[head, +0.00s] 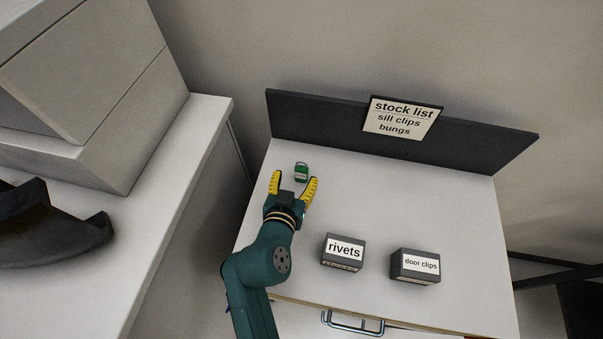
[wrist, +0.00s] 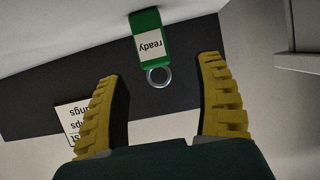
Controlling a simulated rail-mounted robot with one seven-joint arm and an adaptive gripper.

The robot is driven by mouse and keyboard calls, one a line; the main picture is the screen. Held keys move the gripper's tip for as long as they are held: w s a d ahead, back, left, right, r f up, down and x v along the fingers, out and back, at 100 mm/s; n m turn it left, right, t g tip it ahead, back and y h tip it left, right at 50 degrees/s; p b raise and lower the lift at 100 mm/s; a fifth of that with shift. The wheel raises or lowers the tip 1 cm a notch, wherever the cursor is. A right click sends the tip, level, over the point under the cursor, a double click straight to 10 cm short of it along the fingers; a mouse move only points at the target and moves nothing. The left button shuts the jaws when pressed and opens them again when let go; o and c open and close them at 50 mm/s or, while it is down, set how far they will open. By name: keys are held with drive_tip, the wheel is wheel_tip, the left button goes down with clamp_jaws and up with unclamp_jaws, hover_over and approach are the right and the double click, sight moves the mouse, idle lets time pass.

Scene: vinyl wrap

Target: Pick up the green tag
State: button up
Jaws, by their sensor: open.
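A dark back panel (head: 320,123) with a stock list sign (head: 400,118) stands behind the tag. Boxes marked rivets (head: 344,252) and door clips (head: 415,266) sit at the front right. A grey cabinet (head: 85,90) stands on another counter at left. The worktop's middle right is clear.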

sight(301, 174)
drive_tip(key=x, duration=0.3)
drive_tip(key=b+x, duration=0.1)
drive_tip(key=x, duration=0.1)
drive_tip(key=shift+s+d+f, duration=0.2)
drive_tip(key=shift+d+f, duration=0.05)
drive_tip(key=shift+f, duration=0.15)
drive_tip(key=shift+w+f, duration=0.1)
drive_tip(key=shift+w, duration=0.2)
drive_tip(key=c, duration=1.2)
